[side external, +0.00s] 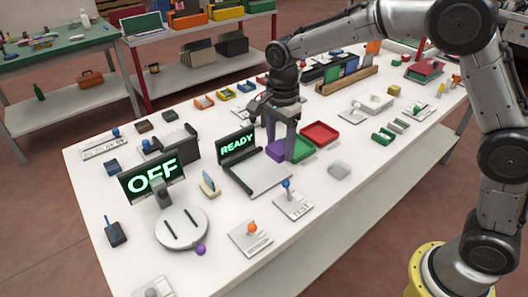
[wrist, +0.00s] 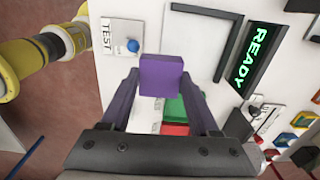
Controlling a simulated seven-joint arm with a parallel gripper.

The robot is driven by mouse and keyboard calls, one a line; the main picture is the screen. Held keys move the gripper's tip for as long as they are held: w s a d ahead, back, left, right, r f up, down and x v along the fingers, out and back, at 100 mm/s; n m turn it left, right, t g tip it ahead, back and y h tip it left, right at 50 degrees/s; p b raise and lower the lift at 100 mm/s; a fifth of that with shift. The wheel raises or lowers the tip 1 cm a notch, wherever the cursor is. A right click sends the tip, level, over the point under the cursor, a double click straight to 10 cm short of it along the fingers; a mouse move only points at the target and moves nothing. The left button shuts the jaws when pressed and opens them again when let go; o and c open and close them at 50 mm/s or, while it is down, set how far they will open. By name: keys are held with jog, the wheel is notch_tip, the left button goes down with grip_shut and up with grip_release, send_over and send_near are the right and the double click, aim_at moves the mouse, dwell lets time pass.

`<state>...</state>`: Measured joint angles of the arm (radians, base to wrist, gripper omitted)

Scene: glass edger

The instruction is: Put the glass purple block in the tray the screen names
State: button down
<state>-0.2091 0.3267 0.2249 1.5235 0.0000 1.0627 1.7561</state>
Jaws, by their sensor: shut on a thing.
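The purple block (wrist: 161,75) is between my fingertips in the wrist view. My gripper (wrist: 161,88) is shut on it. In the side view my gripper (side external: 279,150) points down behind the grey plate in front of the READY screen (side external: 236,146), with purple showing between its fingers. A green tray (side external: 303,149) and a red tray (side external: 320,133) lie just right of the gripper; parts of them also show in the wrist view. The screen reads READY and names no tray. A second screen (side external: 152,178) reads OFF.
A TEST panel with a blue knob (side external: 286,184) stands in front of the grey plate (side external: 262,178). An orange-knobbed panel (side external: 250,238) and a round grey disc (side external: 182,228) are nearer the front. Racks and bins crowd the back.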

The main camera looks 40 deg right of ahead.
jog(key=s+d+r, duration=0.1)
jog(key=s+r, duration=0.2)
jog(key=s, duration=0.4)
jog(key=w+d, duration=0.1)
jog(key=d, duration=1.8)
send_over(319, 135)
jog(key=s, duration=0.1)
jog(key=f, duration=0.8)
jog(key=shift+s+a+f, duration=0.15)
jog(key=shift+a+f, duration=0.1)
jog(key=shift+a, duration=0.05)
jog(key=shift+w+d+f, duration=0.15)
jog(key=shift+w+f, duration=0.4)
jog(key=shift+f, duration=1.7)
jog(key=shift+f, duration=0.15)
